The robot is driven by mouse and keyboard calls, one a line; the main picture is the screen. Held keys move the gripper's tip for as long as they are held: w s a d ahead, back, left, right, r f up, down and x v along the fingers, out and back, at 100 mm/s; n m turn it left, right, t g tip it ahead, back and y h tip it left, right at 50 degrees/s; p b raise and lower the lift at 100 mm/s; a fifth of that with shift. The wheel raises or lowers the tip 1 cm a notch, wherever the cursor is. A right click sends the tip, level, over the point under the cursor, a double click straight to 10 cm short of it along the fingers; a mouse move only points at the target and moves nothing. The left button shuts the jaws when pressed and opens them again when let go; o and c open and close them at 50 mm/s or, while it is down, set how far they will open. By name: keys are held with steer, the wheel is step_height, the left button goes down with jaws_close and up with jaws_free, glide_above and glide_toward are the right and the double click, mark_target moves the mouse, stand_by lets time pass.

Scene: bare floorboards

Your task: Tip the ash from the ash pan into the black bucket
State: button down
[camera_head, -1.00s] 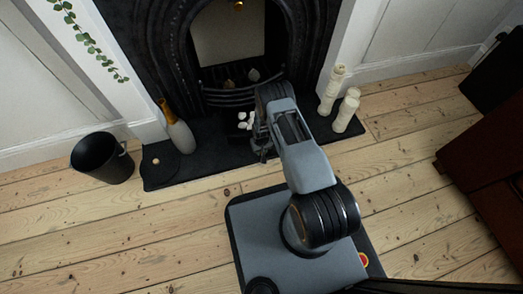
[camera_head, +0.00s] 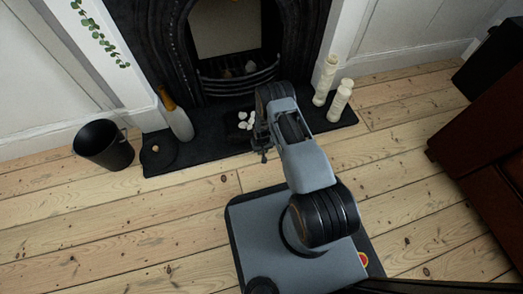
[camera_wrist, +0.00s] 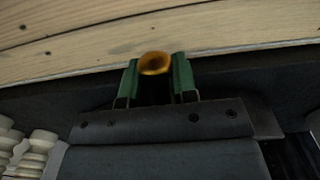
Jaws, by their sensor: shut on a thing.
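The ash pan (camera_head: 231,130) is a dark, shallow tray with pale lumps of ash (camera_head: 245,121) in it. It is over the black hearth in front of the grate, partly hidden by my arm. My gripper (camera_head: 262,150) is at its right side; in the wrist view my gripper (camera_wrist: 156,80) has green-lined fingers shut around a brass-coloured handle end (camera_wrist: 155,63). I cannot tell whether the pan touches the hearth. The black bucket (camera_head: 104,146) stands upright on the floorboards at the left, apart from the pan.
A pale bottle with an orange neck (camera_head: 177,118) and a dark round item (camera_head: 160,155) stand on the hearth between bucket and pan. Cream candles (camera_head: 337,100) stand at the hearth's right. Dark red furniture (camera_head: 485,145) is at far right. Front-left floorboards are clear.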

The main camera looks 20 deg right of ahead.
steer(key=c, duration=0.8)
jaws_free()
step_height(320, 180, up, 14)
steer(key=p, duration=0.6)
steer(key=shift+f, duration=0.1)
step_height(320, 180, up, 48)
steer(key=s+t+p, duration=0.1)
steer(key=t+p, duration=0.1)
steer(key=p, duration=1.7)
steer(key=shift+t, duration=0.8)
steer(key=s+p+v, duration=0.2)
steer(key=p+v, duration=0.3)
steer(key=v, duration=0.7)
steer(key=s+f+p+v, duration=0.1)
steer(key=s+p+v, duration=0.2)
steer(key=v, duration=0.9)
steer(key=s+f+p+v, duration=0.1)
steer(key=s+p+v, duration=0.1)
steer(key=p+v, duration=0.7)
steer(key=shift+s+a+v, duration=0.1)
steer(key=shift+a+v, duration=0.05)
steer(key=shift+v, duration=0.75)
steer(key=shift+s+a+v, duration=0.1)
steer(key=shift+v, duration=0.75)
